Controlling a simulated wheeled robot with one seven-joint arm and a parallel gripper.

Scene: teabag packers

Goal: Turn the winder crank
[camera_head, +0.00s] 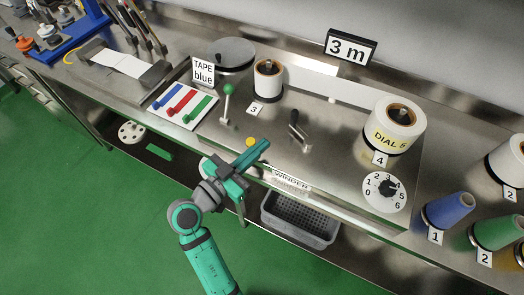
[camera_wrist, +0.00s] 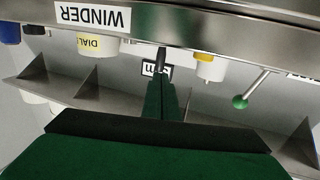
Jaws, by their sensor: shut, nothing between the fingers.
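The winder crank (camera_head: 299,132), a small metal arm with a dark upright handle, stands on the steel top of the winder bench in the head view. My gripper (camera_head: 263,146) is shut and empty, to the left of the crank and nearer the front edge, apart from it. In the wrist view, my shut green fingers (camera_wrist: 168,85) point up the picture. A dark peg (camera_wrist: 160,60) shows just past their tips; I cannot tell if it is the crank handle. The WINDER label (camera_head: 290,176) is on the bench's front edge, and also shows in the wrist view (camera_wrist: 92,16).
A green-knobbed lever (camera_head: 228,91) and a yellow button (camera_head: 250,141) are left of the crank. A white roll (camera_head: 268,80) stands behind; a larger roll (camera_head: 398,120) and a numbered dial (camera_head: 384,190) are to the right. A grey crate (camera_head: 298,222) sits below the front edge.

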